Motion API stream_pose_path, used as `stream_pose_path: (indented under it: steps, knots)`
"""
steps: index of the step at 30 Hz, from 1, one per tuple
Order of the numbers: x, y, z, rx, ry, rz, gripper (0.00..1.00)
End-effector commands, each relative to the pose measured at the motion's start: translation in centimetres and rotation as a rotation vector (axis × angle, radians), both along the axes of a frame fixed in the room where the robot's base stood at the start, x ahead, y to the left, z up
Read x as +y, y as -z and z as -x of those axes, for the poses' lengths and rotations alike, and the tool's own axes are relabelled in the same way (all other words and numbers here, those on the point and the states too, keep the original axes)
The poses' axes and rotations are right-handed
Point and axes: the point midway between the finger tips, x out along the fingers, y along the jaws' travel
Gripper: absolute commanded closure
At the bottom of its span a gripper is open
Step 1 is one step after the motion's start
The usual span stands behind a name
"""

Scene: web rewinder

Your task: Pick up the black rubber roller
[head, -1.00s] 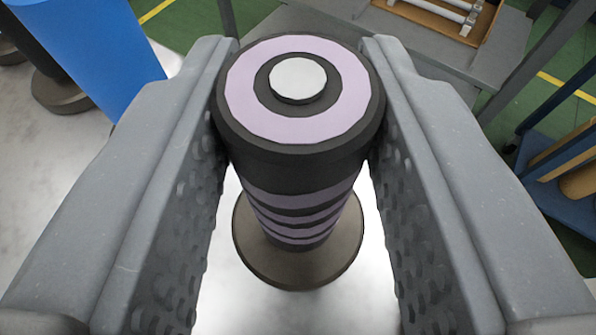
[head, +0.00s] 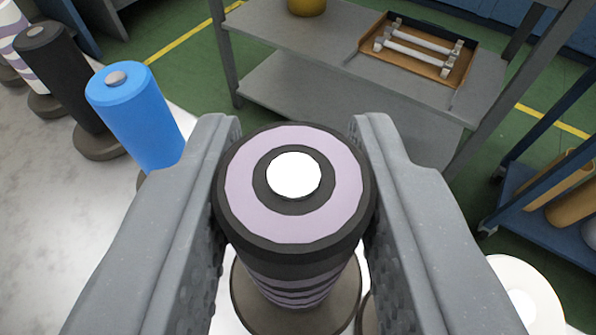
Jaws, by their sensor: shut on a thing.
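My gripper (head: 295,135) is shut on an upright roller (head: 245,205), one finger on each side near its top. This roller is black with lilac bands, and its top has a lilac ring around a pale round shaft end. A dark round base disc (head: 245,305) shows below it; I cannot tell if the roller touches it. A plain black roller (head: 65,80) stands upright on its own dark disc at the far left, apart from my gripper.
A blue roller (head: 138,115) stands left of my gripper. A pale striped roller (head: 20,45) is at the left edge. A white round object (head: 525,290) is at lower right. Behind are a grey shelf table (head: 300,45) with a brown tray (head: 465,75) and a blue cart (head: 520,200).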

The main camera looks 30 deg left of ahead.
Motion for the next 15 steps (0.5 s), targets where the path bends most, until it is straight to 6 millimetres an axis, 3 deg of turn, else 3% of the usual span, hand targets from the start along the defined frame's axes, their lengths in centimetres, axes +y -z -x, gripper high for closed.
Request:
stream_pose_path:
  steps: [9,15]
  knots:
    - [-5.5,-1.0,4.0,-0.002,0.004,-0.002,1.0]
    - [-8.1,-1.4,6.0,-0.007,0.002,-0.003,1.0]
